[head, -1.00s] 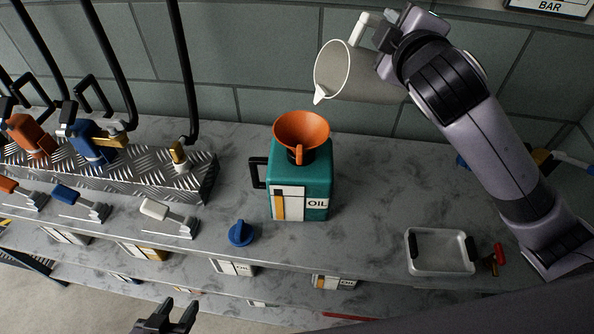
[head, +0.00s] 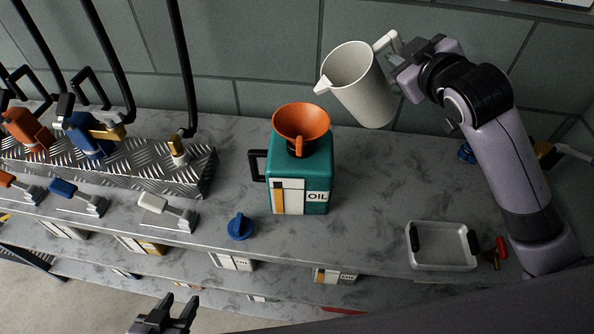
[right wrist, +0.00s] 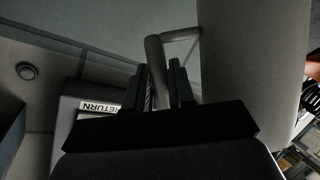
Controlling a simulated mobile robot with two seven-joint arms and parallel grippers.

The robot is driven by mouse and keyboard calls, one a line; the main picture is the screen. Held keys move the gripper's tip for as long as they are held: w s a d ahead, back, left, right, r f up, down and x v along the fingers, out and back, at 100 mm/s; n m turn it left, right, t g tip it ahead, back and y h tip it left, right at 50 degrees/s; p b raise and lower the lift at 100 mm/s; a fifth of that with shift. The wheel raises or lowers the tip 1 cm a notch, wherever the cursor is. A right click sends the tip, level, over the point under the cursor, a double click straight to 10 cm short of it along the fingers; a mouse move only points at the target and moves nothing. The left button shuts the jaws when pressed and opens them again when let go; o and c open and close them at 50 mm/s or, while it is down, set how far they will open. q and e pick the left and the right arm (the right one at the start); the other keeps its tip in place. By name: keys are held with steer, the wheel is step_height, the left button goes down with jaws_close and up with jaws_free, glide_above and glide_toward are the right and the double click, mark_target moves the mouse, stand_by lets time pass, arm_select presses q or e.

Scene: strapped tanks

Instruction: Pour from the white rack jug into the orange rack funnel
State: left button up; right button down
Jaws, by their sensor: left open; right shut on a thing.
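The white jug (head: 362,88) is held in the air to the upper right of the orange funnel (head: 301,125), tilted a little with its spout toward the left. The funnel sits in the top of a teal oil can (head: 316,172) on the bench. My right gripper (head: 402,62) is shut on the jug's handle; in the right wrist view the fingers (right wrist: 171,85) close around the handle beside the jug's grey body (right wrist: 252,70). The jug's contents cannot be seen. My left gripper (head: 178,312) is open and empty at the bottom edge, in front of the bench.
A blue cap (head: 240,227) lies on the marble bench in front of the can. A metal tray (head: 441,262) stands at the front right. A tread-plate rack (head: 190,180) with nozzles and black hoses is at the left. A tiled wall is behind.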

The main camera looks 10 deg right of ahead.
steer(key=shift+d+f+m, duration=0.2)
steer(key=shift+f+m, duration=0.1)
steer(key=shift+f, duration=0.25)
steer(key=f+m, duration=0.1)
steer(key=f+m+y, duration=0.1)
steer(key=f+m+g+p, duration=0.1)
steer(key=shift+a+f+y, duration=0.25)
steer(key=shift+f+y, duration=0.05)
steer(key=shift+y, duration=0.1)
steer(key=shift+a+f+m+y, duration=0.1)
steer(key=shift+f+m+y, duration=0.2)
steer(key=shift+f+m, duration=0.1)
steer(key=shift+s+a+f+m, duration=0.1)
steer(key=shift+a+f+m, duration=0.2)
steer(key=shift+f, duration=0.25)
steer(key=shift+d, duration=0.1)
